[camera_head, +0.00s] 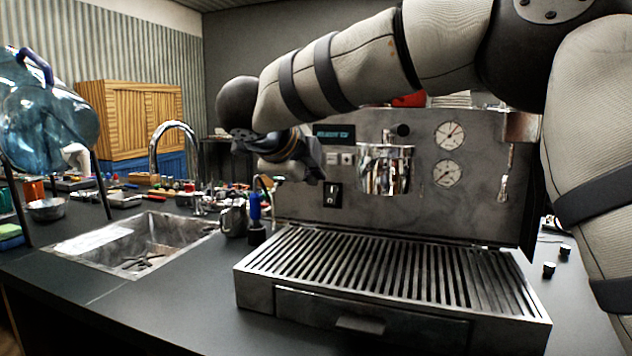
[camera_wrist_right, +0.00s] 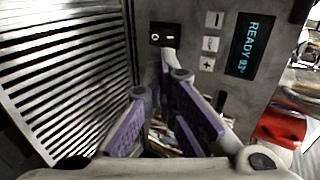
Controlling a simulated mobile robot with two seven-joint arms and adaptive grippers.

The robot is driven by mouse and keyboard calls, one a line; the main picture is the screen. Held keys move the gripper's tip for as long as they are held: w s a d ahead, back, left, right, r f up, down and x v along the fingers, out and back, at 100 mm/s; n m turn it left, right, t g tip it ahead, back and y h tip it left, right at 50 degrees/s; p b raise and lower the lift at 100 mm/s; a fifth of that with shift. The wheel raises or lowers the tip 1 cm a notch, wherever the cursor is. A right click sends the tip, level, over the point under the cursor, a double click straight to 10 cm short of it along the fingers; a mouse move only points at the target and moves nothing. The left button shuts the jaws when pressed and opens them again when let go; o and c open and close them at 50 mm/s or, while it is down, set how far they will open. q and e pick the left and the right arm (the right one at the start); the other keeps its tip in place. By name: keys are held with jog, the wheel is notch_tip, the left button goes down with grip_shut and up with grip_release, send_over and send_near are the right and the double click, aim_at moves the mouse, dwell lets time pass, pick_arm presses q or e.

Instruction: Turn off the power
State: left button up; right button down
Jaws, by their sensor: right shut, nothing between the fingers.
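The steel brewer (camera_head: 290,205) stands on the dark counter, its display (camera_head: 334,134) lit. In the right wrist view the display (camera_wrist_right: 249,47) reads READY and a temperature of about 93. The black power switch (camera_head: 332,194) sits low on the front panel, left of the group head. The switch (camera_wrist_right: 166,34) also shows in the right wrist view, with white marks. My right gripper (camera_head: 316,176) is shut and empty, in front of the panel just above and left of the switch. Its tip (camera_wrist_right: 168,58) appears very close to the switch's edge; contact is unclear. My left gripper is out of view.
A slatted drip tray (camera_head: 390,265) juts out below the panel. The group head (camera_head: 386,168) is right of the switch. A metal pitcher (camera_head: 234,220) and a blue-handled tool (camera_head: 255,208) stand left of the brewer, near the sink (camera_head: 140,262). Two gauges (camera_head: 449,135) are at the right.

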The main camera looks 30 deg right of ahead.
aim_at(331, 197)
jog(key=x, duration=1)
jog(key=shift+w+d+f, duration=0.2)
jog(key=shift+d+f, duration=0.05)
jog(key=shift+w+d+f, duration=0.15)
jog(key=shift+w+d, duration=0.2)
jog(key=shift+d, duration=0.1)
